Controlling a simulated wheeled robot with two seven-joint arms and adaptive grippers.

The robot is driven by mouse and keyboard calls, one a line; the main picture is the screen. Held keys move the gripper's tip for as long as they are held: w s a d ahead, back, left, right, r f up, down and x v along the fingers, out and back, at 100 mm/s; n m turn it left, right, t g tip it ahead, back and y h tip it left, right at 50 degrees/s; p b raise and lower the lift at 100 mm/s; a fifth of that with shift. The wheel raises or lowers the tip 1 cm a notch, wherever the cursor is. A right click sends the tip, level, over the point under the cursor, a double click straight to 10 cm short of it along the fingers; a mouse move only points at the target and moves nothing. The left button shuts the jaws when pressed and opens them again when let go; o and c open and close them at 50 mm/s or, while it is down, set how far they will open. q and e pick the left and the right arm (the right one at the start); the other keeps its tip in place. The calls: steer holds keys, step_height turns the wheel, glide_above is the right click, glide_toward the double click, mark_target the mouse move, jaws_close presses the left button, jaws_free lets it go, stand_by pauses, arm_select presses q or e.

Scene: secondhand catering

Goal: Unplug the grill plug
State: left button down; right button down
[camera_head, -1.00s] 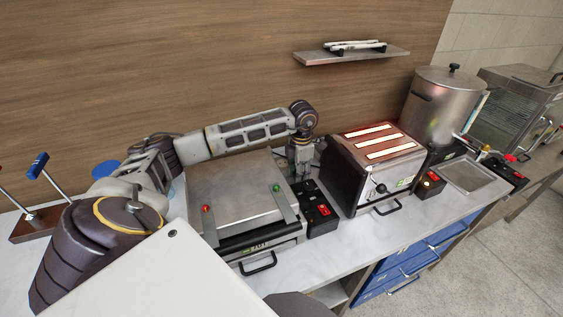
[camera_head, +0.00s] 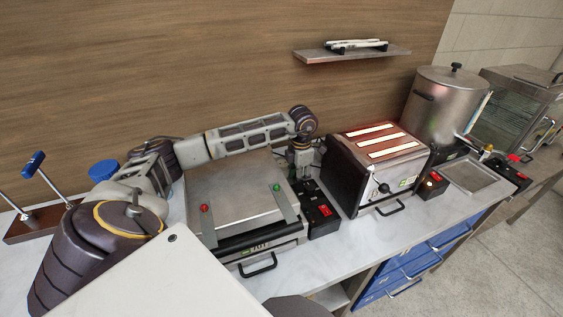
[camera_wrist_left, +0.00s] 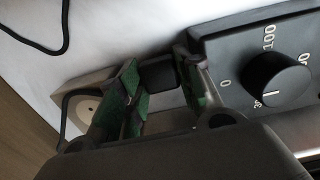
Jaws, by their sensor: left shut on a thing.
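The grill (camera_head: 232,193) is a flat steel press with a red and a green marker on its lid, on the counter in the head view. My left gripper (camera_head: 304,176) is behind the control box (camera_head: 321,212) at the grill's right. In the left wrist view my left gripper (camera_wrist_left: 160,98), with green pads, is shut on a small black block, which looks like the grill plug (camera_wrist_left: 158,73). A pale socket plate (camera_wrist_left: 86,112) with a round face shows left of the fingers. The plug's prongs are hidden, so I cannot tell whether it touches a socket. My right gripper is not in view.
A black box with a dial (camera_wrist_left: 273,80) is close at the right of the fingers. A black cord (camera_wrist_left: 62,35) lies at upper left. A glowing toaster (camera_head: 376,165) stands right of the grill, with a steel urn (camera_head: 444,105) beyond. A wall shelf (camera_head: 352,56) is above.

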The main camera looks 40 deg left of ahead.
arm_select(q)
steer(key=shift+s+d+f, duration=0.2)
steer(key=shift+d+f, duration=0.25)
steer(key=shift+f, duration=0.15)
steer(key=c, duration=1.1)
jaws_free()
steer(key=shift+o, duration=0.5)
steer(key=shift+w+a+r, duration=0.1)
steer(key=shift+w+r, duration=0.05)
steer(key=shift+r, duration=0.55)
steer(key=shift+o, duration=0.5)
steer(key=r, duration=0.8)
steer(key=shift+w+d, duration=0.25)
steer(key=r, duration=0.2)
steer(key=a+r, duration=0.1)
steer(key=shift+s+r, duration=0.25)
steer(key=shift+r, duration=0.05)
